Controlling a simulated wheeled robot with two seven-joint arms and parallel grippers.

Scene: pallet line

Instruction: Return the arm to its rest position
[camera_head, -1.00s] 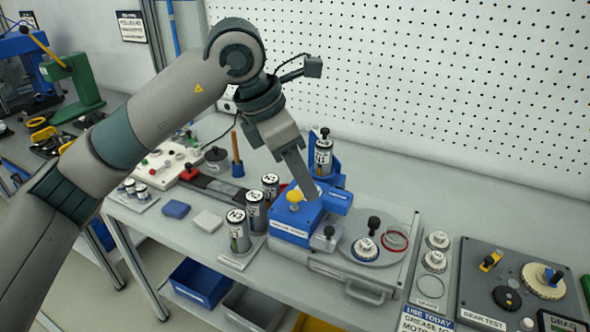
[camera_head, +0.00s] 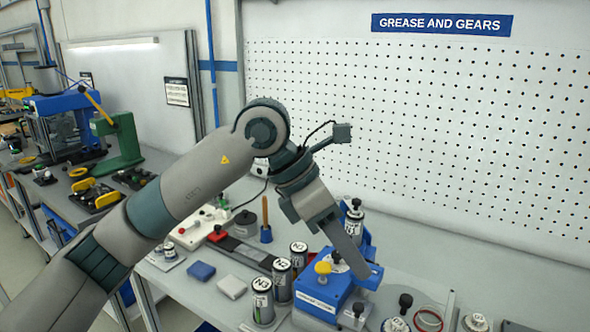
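My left arm comes in from the left and bends down over the bench. Its gripper (camera_head: 350,250) points down and to the right, over the blue fixture (camera_head: 326,294) with the yellow knob (camera_head: 322,268). The fingers show edge-on as one grey slab, so their opening is unclear. I see nothing held in them. I cannot tell whether the tip touches the blue fixture. My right gripper is out of view.
Labelled canisters (camera_head: 281,281) stand left of the blue fixture, and another canister (camera_head: 353,222) stands behind it. A white pegboard (camera_head: 420,140) rises behind the bench. A green press (camera_head: 122,140) stands at the left.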

